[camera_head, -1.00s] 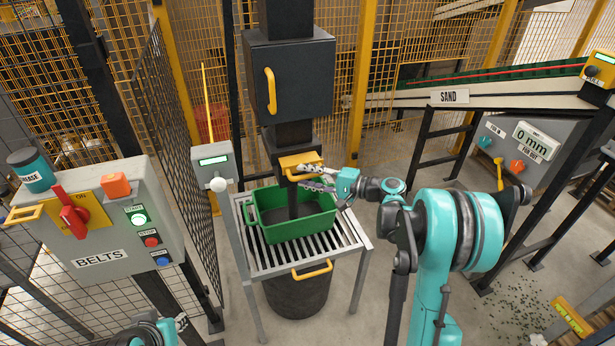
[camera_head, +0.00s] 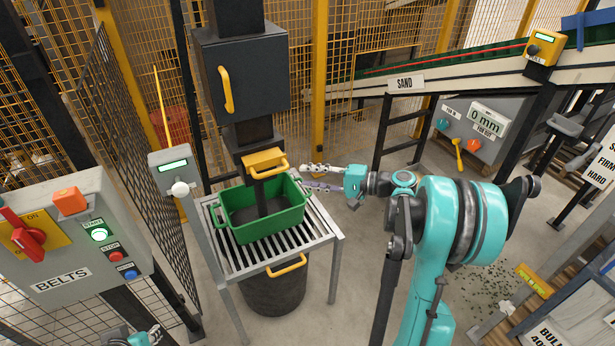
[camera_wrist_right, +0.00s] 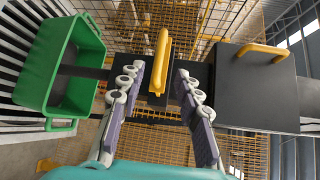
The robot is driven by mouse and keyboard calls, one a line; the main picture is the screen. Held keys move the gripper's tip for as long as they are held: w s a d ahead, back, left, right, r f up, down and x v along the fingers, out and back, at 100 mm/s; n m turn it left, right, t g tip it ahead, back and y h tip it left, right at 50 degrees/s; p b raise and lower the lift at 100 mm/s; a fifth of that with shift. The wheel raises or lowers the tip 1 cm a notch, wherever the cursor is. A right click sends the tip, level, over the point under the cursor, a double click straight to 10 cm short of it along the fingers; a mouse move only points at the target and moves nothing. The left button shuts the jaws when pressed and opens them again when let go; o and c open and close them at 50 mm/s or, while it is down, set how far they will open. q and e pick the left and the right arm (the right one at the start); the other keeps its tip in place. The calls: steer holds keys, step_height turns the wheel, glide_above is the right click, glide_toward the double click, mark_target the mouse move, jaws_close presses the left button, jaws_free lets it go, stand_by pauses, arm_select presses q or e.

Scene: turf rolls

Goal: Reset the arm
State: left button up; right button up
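My right arm reaches in from the right in the head view. Its right gripper (camera_head: 306,178) is open and empty, just right of the yellow handle (camera_head: 265,161) on the dark post and apart from it. In the right wrist view the two fingers (camera_wrist_right: 160,72) are spread, with the yellow handle (camera_wrist_right: 161,62) beyond their tips. My left gripper (camera_head: 150,336) shows only as a bit at the bottom edge; its fingers cannot be made out.
A green crate (camera_head: 239,232) sits on a slatted metal stand (camera_head: 211,208) below the handle. A black cabinet (camera_head: 268,73) hangs above. The BELTS panel (camera_head: 62,262) stands at left, the SAND conveyor (camera_head: 450,86) at back right. Mesh fencing encloses the back.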

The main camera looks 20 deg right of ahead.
steer(key=s+a+f+n+g+h, duration=0.25)
steer(key=s+a+g+h, duration=0.2)
steer(key=s+a, duration=0.6)
steer(key=s+a+f+n+h, duration=0.1)
steer(key=s+f+n+h, duration=0.1)
steer(key=s+n+h, duration=0.5)
steer(key=s, duration=0.6)
steer(key=shift+s+a+f+t+h, duration=0.15)
steer(key=shift+f+t+h, duration=0.2)
steer(key=shift+f, duration=0.05)
